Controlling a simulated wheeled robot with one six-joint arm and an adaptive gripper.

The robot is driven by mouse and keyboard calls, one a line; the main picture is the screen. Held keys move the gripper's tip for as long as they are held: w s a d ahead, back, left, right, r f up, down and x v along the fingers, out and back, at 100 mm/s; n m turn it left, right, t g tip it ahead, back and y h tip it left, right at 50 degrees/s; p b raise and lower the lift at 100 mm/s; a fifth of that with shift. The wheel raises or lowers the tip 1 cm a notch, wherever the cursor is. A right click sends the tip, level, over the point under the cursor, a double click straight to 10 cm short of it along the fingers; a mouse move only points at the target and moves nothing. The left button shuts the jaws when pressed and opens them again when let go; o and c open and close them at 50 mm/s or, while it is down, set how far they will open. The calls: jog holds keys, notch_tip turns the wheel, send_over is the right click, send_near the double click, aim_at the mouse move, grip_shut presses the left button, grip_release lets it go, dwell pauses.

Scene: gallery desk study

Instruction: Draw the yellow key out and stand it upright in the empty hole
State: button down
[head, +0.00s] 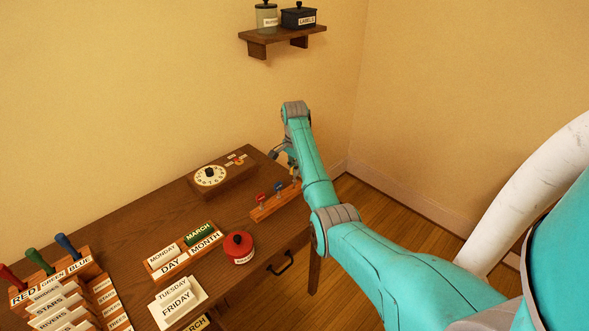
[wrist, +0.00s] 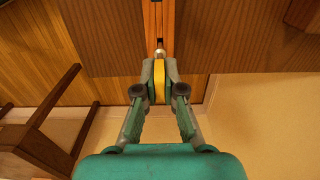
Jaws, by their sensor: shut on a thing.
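My gripper (wrist: 159,88) is shut on the yellow key (wrist: 159,70), seen from above in the wrist view. The key's pale metal shaft (wrist: 160,52) points toward the end of the wooden key block (wrist: 153,18). I cannot tell whether its tip is inside a hole or just clear of the block. In the head view the block (head: 264,213) lies at the desk's right edge, with a red key (head: 261,197) and a blue key (head: 278,187) standing in it. My gripper (head: 291,165) is at the block's far right end, partly hidden by my arm. The empty hole cannot be made out.
The desk (head: 205,240) holds a dial box (head: 222,178), a red jar (head: 239,248), a day-and-month card holder (head: 185,252) and a white card tray (head: 178,300). A wall shelf (head: 283,38) with two containers hangs above. Floor lies open right of the desk.

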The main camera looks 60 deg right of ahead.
jog(key=shift+f, duration=1.35)
jog(key=c, duration=0.7)
grip_release()
jog(key=shift+r, duration=0.15)
jog(key=shift+r, duration=3.9)
